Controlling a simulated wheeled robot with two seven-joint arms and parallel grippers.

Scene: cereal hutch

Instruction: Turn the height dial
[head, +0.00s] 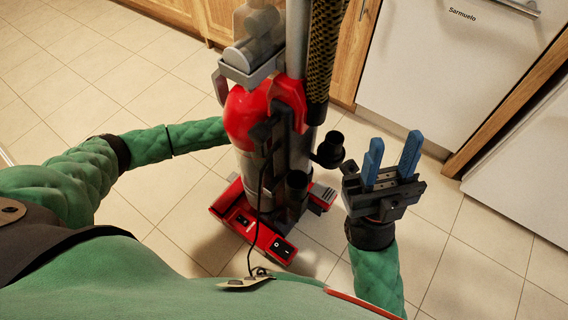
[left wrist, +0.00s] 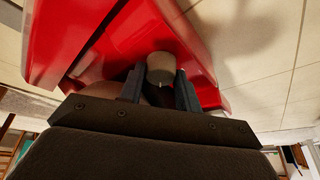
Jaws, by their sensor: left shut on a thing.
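A red and grey upright vacuum cleaner (head: 248,118) stands on the tiled floor in the middle of the head view, with its red base (head: 253,228) at the bottom. In the head view my left arm reaches behind the vacuum, which hides that gripper. My right gripper (head: 394,145), with blue fingers, is open and empty, right of the vacuum.
Wooden cabinets (head: 185,12) and a white dishwasher (head: 440,60) line the back. Another white appliance front (head: 525,150) stands at the right. A black cord (head: 262,195) hangs down the vacuum's near side. The tiled floor at the left (head: 70,80) is clear.

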